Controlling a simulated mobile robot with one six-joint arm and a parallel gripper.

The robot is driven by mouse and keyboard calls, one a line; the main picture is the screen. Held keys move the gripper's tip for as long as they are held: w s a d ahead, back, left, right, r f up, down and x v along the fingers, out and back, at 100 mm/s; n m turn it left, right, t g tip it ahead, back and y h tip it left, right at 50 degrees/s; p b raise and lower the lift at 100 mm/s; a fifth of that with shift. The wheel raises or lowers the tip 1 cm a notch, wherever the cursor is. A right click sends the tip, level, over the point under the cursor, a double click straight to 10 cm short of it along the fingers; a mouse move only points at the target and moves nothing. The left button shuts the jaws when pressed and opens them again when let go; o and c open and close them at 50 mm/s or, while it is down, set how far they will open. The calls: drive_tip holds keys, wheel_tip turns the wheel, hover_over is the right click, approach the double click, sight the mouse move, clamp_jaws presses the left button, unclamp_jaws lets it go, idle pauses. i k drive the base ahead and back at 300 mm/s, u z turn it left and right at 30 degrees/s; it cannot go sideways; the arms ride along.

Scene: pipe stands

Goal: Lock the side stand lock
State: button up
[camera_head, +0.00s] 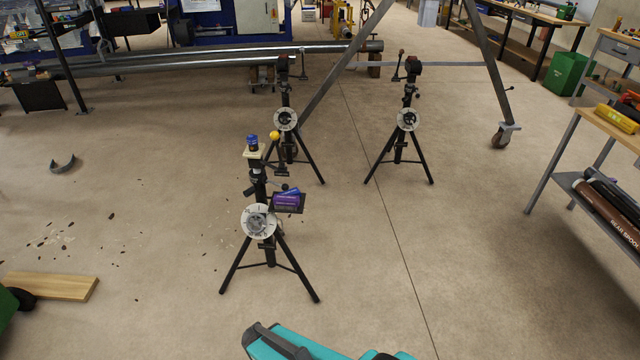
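Three black tripod pipe stands stand on the floor, each with a round pale disc on its front. The nearest stand (268,250) is left of centre; a blue object (252,142) sits on its top plate. A yellow ball-shaped knob (274,135) shows beside its top, and a small dark lever (280,187) sticks out at its column. A second stand (286,100) is behind it and a third stand (406,140) is to the right. Which one is the side stand, and whether any lock is locked, I cannot tell. My gripper is not in view.
A purple and dark box (288,201) hangs at the nearest stand's column. Long metal pipes (180,62) and a slanted frame leg (487,65) are behind. A wooden board (52,287) lies at left. A shelf bench (606,117) is at right.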

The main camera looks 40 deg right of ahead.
sight(285, 187)
drive_tip(key=z, duration=0.85)
drive_tip(key=k, duration=1)
drive_tip(key=i, duration=0.8)
